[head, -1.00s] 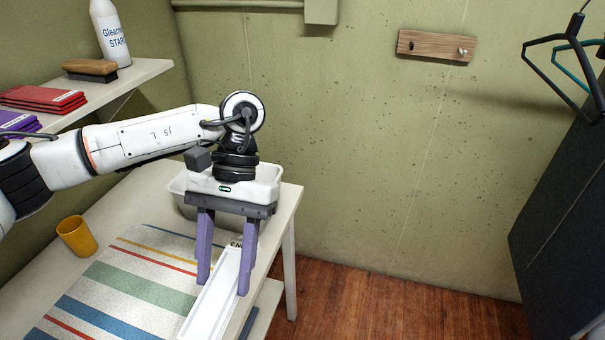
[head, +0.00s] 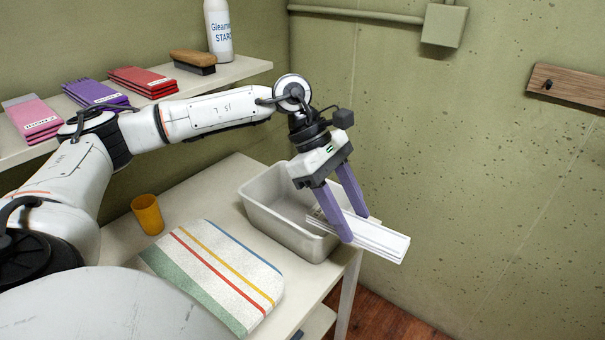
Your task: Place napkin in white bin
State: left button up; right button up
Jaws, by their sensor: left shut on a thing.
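A white folded napkin (head: 382,242) is held in my left gripper (head: 354,228), whose purple fingers are shut on it. The napkin is tilted. Its left end is over the bin's opening and its right end sticks out past the bin's right side and the table edge. The pale grey-white bin (head: 280,233) stands on the table at the back right corner, and I see no contents in its visible part. I cannot tell whether the napkin touches the bin's rim. My right gripper is not in view.
A striped mat (head: 215,270) lies in front of the bin. A yellow cup (head: 148,214) stands left of it. A wall shelf (head: 240,72) holds pink, purple and red packs, a brush (head: 194,62) and a white bottle (head: 218,30). The wall is close behind the bin.

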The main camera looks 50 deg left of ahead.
pick_arm(q)
jog(key=n+t, duration=0.1)
jog(key=n, duration=0.1)
jog(key=w+a+n+t+y, duration=0.1)
jog(key=n, duration=0.1)
jog(key=w+a+n+t+y, duration=0.1)
jog(key=n, duration=0.2)
jog(key=shift+w+a+r+t+b, duration=0.15)
jog(key=shift+w+r+t+b, duration=0.15)
jog(key=shift+r+b, duration=0.1)
jog(key=w+a+n+t+y, duration=0.1)
jog(key=w+a+n+y, duration=0.15)
jog(key=n, duration=0.35)
jog(key=n+g+y+b, duration=0.2)
jog(key=n+g+y, duration=0.6)
jog(key=n, duration=1.4)
send_over(304, 218)
jog(key=s+d, duration=0.3)
jog(key=shift+t+y, duration=0.25)
jog(key=shift+t, duration=0.25)
notch_tip(304, 218, down, 10)
jog(key=shift+f, duration=0.25)
jog(key=shift+f+p, duration=0.35)
jog(key=shift+f, duration=2)
jog(key=o, duration=1)
jog(key=shift+o, duration=0.2)
